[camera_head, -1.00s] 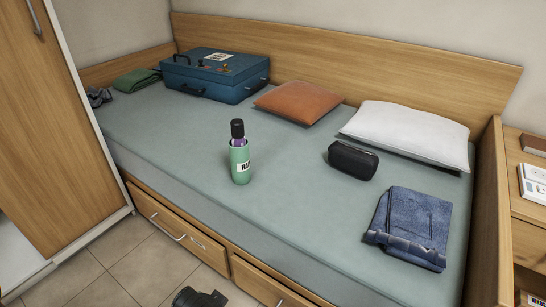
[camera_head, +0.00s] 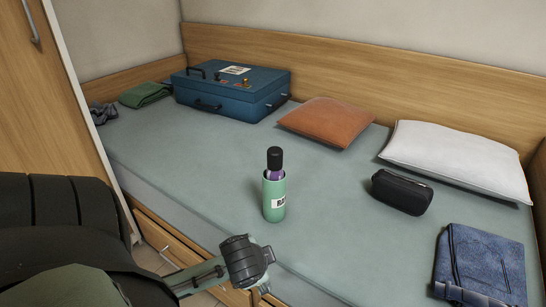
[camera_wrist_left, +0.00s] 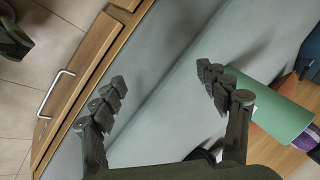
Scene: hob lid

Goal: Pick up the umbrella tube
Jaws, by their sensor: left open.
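The umbrella tube (camera_head: 274,199) is a pale green cylinder with a white label. It stands upright on the bed, with a black-topped purple umbrella (camera_head: 275,160) sticking out of it. In the left wrist view the green tube (camera_wrist_left: 283,112) lies at the right, partly behind one finger; the purple part shows at the right edge. My left gripper (camera_wrist_left: 160,80) is open, with nothing between its fingers, and the tube is outside the finger gap. In the head view my left arm reaches in from the lower left, its dark end in front of the tube, near the bed's front edge. My right gripper is not in view.
The bed (camera_head: 180,160) also holds a blue case (camera_head: 230,95), an orange cushion (camera_head: 326,121), a white pillow (camera_head: 457,158), a black pouch (camera_head: 402,192), folded jeans (camera_head: 482,265) and a green cloth (camera_head: 145,94). Drawers (camera_wrist_left: 85,85) line its front. Bed around the tube is clear.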

